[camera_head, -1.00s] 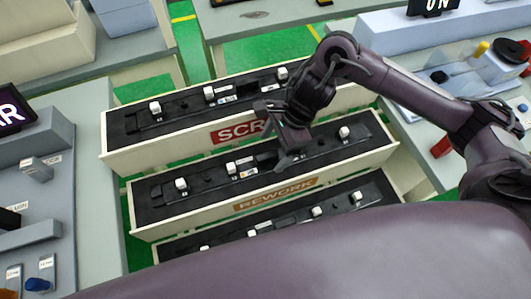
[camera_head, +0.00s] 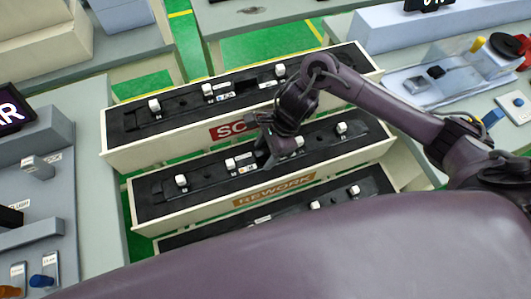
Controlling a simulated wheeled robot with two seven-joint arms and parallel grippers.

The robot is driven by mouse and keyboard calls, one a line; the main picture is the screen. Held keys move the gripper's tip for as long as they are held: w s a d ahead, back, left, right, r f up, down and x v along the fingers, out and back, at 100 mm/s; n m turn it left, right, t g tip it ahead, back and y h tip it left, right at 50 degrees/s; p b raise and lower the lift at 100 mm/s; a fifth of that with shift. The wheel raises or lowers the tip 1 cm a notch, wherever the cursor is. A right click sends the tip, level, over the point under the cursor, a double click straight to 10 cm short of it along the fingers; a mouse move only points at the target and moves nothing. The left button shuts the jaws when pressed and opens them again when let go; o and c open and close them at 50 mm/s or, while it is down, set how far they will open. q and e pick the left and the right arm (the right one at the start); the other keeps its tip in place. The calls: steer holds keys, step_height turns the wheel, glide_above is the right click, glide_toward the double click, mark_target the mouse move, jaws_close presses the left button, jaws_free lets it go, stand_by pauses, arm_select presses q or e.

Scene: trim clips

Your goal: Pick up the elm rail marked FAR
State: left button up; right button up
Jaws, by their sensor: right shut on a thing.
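Dark rails with white knobs and small labels lie in long cream trays. My right gripper (camera_head: 272,156) reaches down into the middle tray, marked REWORK (camera_head: 160,226). It is shut on a dark rail (camera_head: 320,141), which still lies low in that tray, between white knobs on either side. The gripper and wrist hide part of this rail. The rail labels are too small to read, so I cannot tell which one is marked FAR. My left gripper is not in view.
The tray behind, its sign partly hidden by my arm (camera_head: 140,157), holds more rails, as does a front tray (camera_head: 160,256). A grey bench with a dark sign (camera_head: 12,108) stands at left. A bench with tools and a black spool (camera_head: 507,47) is at right.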

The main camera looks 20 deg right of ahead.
steer(key=shift+c, duration=1.4)
steer(key=shift+r, duration=0.1)
steer(key=shift+r, duration=0.1)
